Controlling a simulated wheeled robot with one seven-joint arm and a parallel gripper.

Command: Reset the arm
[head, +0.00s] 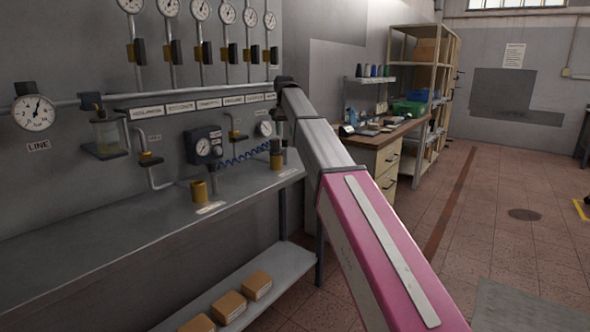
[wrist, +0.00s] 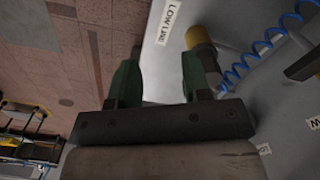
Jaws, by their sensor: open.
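My pink and grey arm (head: 375,240) reaches from the lower right of the head view toward the right end of the wall bench. My gripper (wrist: 160,75) shows in the wrist view with its two green-padded fingers apart and nothing between them. Past the fingers lie the pale bench top and a label reading LOW LINE (wrist: 169,20). A brass fitting (wrist: 200,38) stands just beyond the right finger; I cannot tell whether they touch. In the head view the gripper is mostly hidden behind the arm's far end.
The grey bench (head: 110,245) runs along the wall, with a brass cup (head: 198,190) on it and a gauge box (head: 204,145) with a blue coiled hose (head: 245,156) above. Boxes (head: 257,285) sit on the lower shelf. A wooden desk (head: 385,150) stands behind.

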